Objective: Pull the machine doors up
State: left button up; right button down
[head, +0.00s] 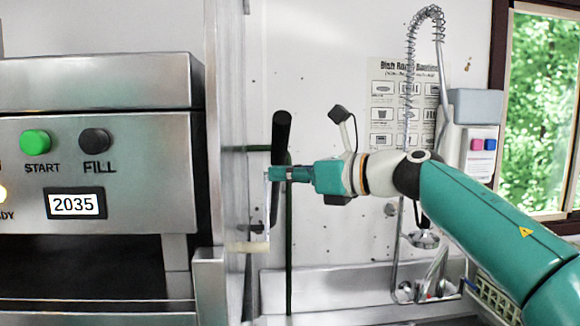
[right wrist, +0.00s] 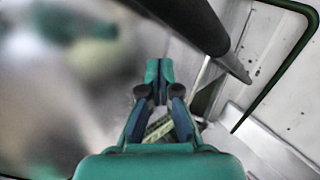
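The steel dish machine (head: 100,160) fills the left of the head view. A steel panel (head: 233,120), seen nearly edge-on, stands at its right side and looks like a door. A dark bar handle (head: 281,130) runs upright beside it. My right gripper (head: 272,174) is level with the bar and overlaps it in the head view. In the right wrist view, the fingertips of my right gripper (right wrist: 158,71) meet with nothing visible between them, and the dark bar (right wrist: 197,22) passes beyond and above them. Contact with the bar cannot be told. My left gripper is not in view.
A sink (head: 325,288) with a spray hose (head: 410,60) is along the back wall. A green rod (head: 289,240) stands behind the bar. A poster (head: 390,100) and a dispenser (head: 474,140) hang on the wall. A rack (head: 490,297) sits low at right.

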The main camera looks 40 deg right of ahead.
jog(key=f+b+v, duration=0.1)
jog(key=v, duration=0.9)
jog(key=shift+r, duration=0.25)
dwell(0.7)
jog(key=shift+f, duration=0.1)
